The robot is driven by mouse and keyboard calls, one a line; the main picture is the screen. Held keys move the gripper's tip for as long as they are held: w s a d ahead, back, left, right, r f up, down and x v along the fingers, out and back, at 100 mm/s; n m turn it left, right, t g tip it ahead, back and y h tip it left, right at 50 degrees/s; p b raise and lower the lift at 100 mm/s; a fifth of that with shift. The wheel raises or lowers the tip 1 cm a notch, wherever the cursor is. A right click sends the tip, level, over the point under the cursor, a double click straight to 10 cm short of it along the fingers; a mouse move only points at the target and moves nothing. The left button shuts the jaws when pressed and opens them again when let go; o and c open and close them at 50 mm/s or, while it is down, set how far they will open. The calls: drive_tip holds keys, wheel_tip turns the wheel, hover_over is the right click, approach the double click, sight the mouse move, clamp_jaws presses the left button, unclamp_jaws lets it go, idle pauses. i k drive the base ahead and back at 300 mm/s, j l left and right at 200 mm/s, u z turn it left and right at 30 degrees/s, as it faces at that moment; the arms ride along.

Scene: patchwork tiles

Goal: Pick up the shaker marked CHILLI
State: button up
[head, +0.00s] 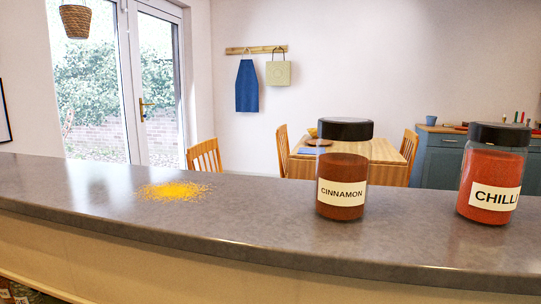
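The shaker marked CHILLI (493,172) stands upright on the grey counter (105,192) at the right of the head view. It is a clear jar with a black lid, red contents and a white label, whose last letters turn out of sight around its side. A second shaker, marked CINNAMON (342,172), stands upright to its left, with a black lid and brown-red contents. There is a clear gap between the two shakers. My gripper is not in view.
A patch of spilled yellow powder (174,191) lies on the counter left of the shakers. The counter's front edge curves along the near side. The counter's left part is otherwise clear. A wooden table with chairs (205,156) stands behind the counter.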

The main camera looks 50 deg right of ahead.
sight(495, 154)
drive_tip(key=k+z, duration=0.2)
drive_tip(key=z, duration=0.15)
drive_tip(key=k+l+z, duration=0.15)
drive_tip(key=z, duration=1.25)
drive_tip(key=k+l, duration=0.05)
